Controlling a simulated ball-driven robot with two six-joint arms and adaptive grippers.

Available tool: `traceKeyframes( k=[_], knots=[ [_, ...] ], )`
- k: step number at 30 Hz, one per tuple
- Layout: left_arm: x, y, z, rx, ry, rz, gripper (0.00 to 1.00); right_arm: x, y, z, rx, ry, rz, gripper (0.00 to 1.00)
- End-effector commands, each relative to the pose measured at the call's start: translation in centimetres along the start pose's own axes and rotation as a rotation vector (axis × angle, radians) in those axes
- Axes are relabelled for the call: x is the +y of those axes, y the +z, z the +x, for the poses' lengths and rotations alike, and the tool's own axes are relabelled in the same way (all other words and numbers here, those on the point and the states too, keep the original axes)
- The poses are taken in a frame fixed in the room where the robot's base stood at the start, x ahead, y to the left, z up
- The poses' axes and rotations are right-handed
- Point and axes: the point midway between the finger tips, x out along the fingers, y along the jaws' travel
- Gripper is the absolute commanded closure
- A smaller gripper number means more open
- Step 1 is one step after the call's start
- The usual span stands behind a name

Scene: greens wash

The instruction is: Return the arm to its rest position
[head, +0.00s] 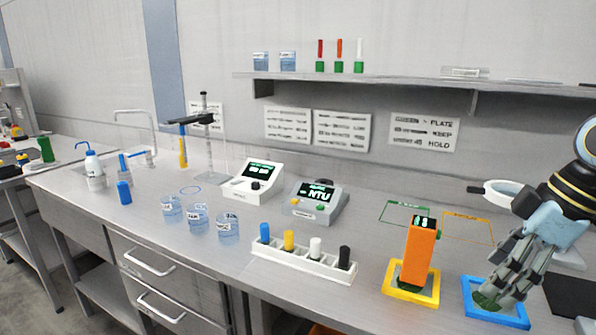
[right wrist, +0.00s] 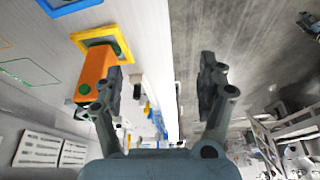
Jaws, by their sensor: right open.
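My right gripper (head: 496,285) comes in from the right in the head view, its fingers pointing down over the blue square frame (head: 508,318) on the bench. In the right wrist view my right gripper (right wrist: 162,68) is open, with nothing between its fingers. A green patch shows inside the blue frame, partly hidden by the fingers. The orange block (head: 421,254) stands upright in the yellow square frame (head: 399,293), left of the gripper. In the right wrist view the orange block (right wrist: 94,72) is partly behind one finger. My left gripper is not in view.
A white rack (head: 300,264) with several coloured-cap vials stands left of the orange block. Behind it are the NTU meter (head: 317,200) and another meter (head: 252,182). Beakers (head: 197,219) stand farther left.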

Motion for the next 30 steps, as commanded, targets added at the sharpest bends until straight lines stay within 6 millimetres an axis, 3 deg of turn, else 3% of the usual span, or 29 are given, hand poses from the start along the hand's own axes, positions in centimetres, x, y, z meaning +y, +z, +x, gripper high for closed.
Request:
traceKeyframes(
  k=[5, 9, 15, 22, 30],
  knots=[
    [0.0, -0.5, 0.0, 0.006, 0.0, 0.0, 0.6, -3.3, 1.3, 2.9, -0.028, 0.028, 0.084, 0.26],
    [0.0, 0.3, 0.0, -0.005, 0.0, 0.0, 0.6, -6.6, 2.7, 5.1, -0.049, 0.069, 0.183, 0.26],
    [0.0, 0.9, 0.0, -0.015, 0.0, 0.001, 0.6, -11.5, 4.9, 6.9, -0.065, 0.145, 0.352, 0.26],
    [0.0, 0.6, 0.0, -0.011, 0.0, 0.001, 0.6, -16.3, 7.6, 6.8, -0.072, 0.243, 0.553, 0.26],
    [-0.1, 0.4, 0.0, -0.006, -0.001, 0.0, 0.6, -20.3, 10.7, 4.7, -0.076, 0.364, 0.771, 0.26]
  ],
)
